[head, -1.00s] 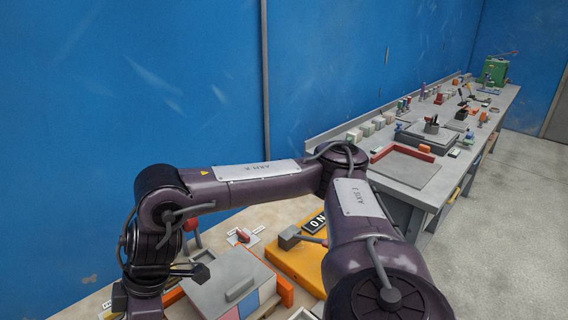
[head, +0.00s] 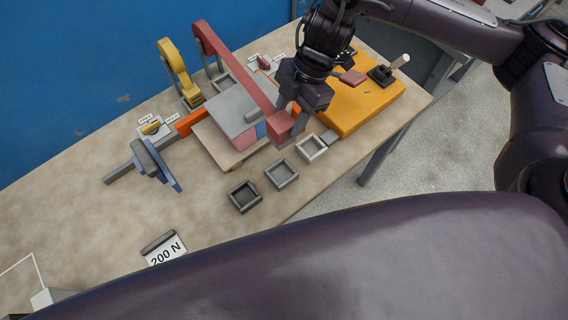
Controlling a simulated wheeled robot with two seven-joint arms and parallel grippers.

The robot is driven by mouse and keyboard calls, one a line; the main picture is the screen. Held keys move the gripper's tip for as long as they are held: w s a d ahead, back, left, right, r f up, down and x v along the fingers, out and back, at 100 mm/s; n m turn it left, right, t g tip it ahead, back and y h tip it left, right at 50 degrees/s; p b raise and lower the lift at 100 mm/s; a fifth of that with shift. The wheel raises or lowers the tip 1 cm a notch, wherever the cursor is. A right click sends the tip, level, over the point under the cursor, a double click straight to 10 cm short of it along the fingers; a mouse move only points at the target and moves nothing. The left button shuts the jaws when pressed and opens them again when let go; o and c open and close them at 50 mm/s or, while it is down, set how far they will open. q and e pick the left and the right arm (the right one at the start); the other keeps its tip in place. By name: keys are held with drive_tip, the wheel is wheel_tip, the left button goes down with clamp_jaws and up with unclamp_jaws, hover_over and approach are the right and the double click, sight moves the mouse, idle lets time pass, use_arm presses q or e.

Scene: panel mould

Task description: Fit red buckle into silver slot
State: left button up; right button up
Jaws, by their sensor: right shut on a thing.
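The red buckle (head: 280,127) is the block at the end of a long red arm (head: 237,65), which slopes down over a grey panel (head: 228,106). My right gripper (head: 291,112) is shut on the red buckle end and partly hides it. Three square open sockets lie in a row along the table's front. The lightest, which looks like the silver slot (head: 323,154), is at the right, just below and right of the buckle. The buckle appears above the table, apart from it. My left gripper is not in view.
A mid-grey socket (head: 281,187) and a dark socket (head: 243,208) lie to the left. A yellow lever (head: 176,70) stands up; a blue lever (head: 165,165) is at the left. An orange-yellow plate (head: 365,110) is at the right. The left table top is mostly clear.

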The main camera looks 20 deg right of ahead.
drive_tip(key=shift+n, duration=0.3)
wheel_tip(320, 180, down, 20)
drive_tip(key=shift+s+a+r, duration=0.1)
drive_tip(key=shift+a+r, duration=0.05)
drive_tip(key=shift+f, duration=0.2)
drive_tip(key=shift+f+b, duration=0.15)
drive_tip(key=shift+b, duration=0.25)
drive_tip(key=o, duration=1)
drive_tip(key=shift+o, duration=0.2)
